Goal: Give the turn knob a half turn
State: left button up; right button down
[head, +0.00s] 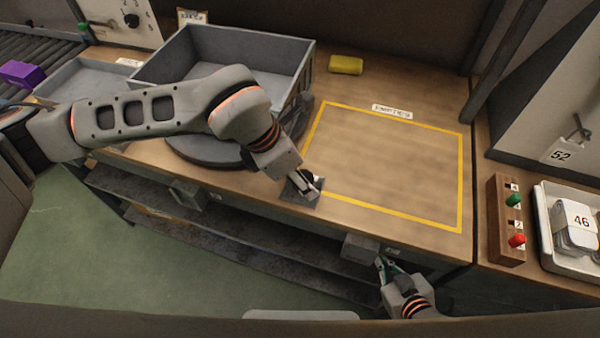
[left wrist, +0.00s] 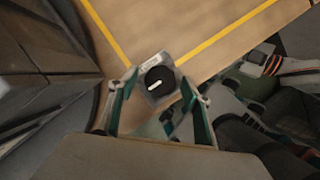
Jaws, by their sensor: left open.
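The turn knob (left wrist: 160,78) is a round black dial with a white pointer line on a small grey plate (left wrist: 146,87). In the head view the plate (head: 290,194) sits at the table's front edge, by the yellow outline's near left corner. My left gripper (head: 307,187) is over it and hides much of the knob. In the left wrist view the left gripper (left wrist: 163,100) is open, with a finger to each side of the dial in the picture. Contact cannot be told. My right gripper (head: 389,267) looks open and empty in front of the table.
A grey bin (head: 225,81) stands on a dark round turntable (head: 205,152) beside my left arm. A yellow-outlined area (head: 395,160) of the table is empty. A yellow block (head: 346,64) lies behind it. A wooden button box (head: 506,220) and white tray (head: 550,255) stand at the right.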

pick_arm(q)
jog(key=c, duration=1.1)
